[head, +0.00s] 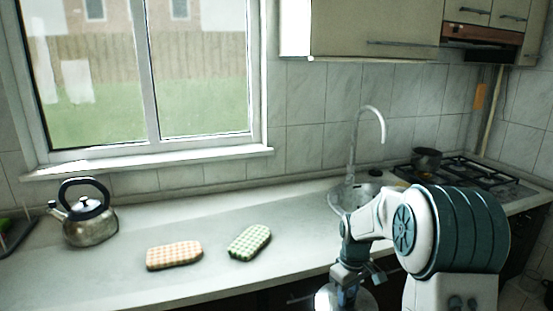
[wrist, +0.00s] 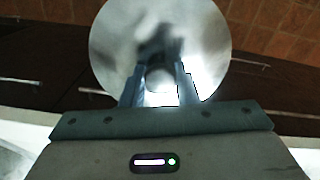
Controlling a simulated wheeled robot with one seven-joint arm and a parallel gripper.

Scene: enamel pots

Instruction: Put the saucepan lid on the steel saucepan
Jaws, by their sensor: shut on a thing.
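The saucepan lid (wrist: 115,40) is a round, shiny steel disc. In the wrist view it fills the upper middle, and my gripper (wrist: 160,76) is shut on its knob. In the head view the lid (head: 325,299) shows at the bottom edge, partly cut off, under my gripper (head: 348,284). The lid is held in front of the counter's front edge, apart from the counter. A small dark grey metal pot (head: 427,160), which looks like the saucepan, stands on the stove at the right, beyond my arm. Its inside is not clearly visible.
The stove (head: 480,178) has black grates. A sink (head: 345,197) with a tall tap (head: 370,112) lies left of it. A kettle (head: 90,226), an orange checked pad (head: 174,255) and a green checked pad (head: 249,242) are on the counter (head: 205,222). Cabinets (head: 370,30) hang above.

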